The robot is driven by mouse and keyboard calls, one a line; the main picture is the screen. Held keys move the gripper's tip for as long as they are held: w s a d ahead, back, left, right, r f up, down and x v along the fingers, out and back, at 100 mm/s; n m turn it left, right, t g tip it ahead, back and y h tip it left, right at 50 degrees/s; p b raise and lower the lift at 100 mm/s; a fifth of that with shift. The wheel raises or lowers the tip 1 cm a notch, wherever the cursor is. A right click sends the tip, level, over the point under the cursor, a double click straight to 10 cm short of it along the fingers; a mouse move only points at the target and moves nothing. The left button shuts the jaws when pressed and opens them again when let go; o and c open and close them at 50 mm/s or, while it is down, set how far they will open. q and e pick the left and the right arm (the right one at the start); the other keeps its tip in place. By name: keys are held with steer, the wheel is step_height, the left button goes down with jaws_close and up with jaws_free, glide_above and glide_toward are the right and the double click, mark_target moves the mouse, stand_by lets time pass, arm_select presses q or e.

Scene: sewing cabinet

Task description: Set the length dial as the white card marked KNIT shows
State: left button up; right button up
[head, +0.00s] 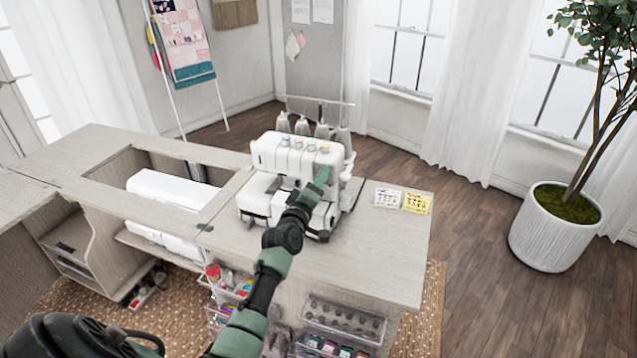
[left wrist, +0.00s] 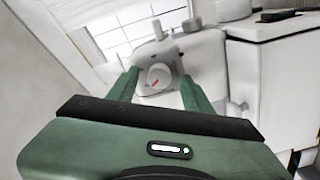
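The white sewing machine (head: 290,165) stands on the cabinet top. A round pale dial (left wrist: 158,77) with a red mark shows on its side in the left wrist view. My left gripper (left wrist: 159,84) is open, one green finger on each side of the dial; I cannot tell whether they touch it. In the head view my left gripper (head: 322,180) is at the machine's right front side, and the dial is hidden there. My right gripper is not in view.
The cabinet top (head: 385,255) is clear in front of the cards. Thread cones (head: 322,130) stand behind the machine. Clear drawers (head: 343,318) sit open below. A potted plant (head: 555,235) stands at the right.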

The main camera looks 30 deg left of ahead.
arm_select(q)
steer(key=v, duration=0.8)
steer(key=shift+w, duration=0.1)
stand_by(0.4)
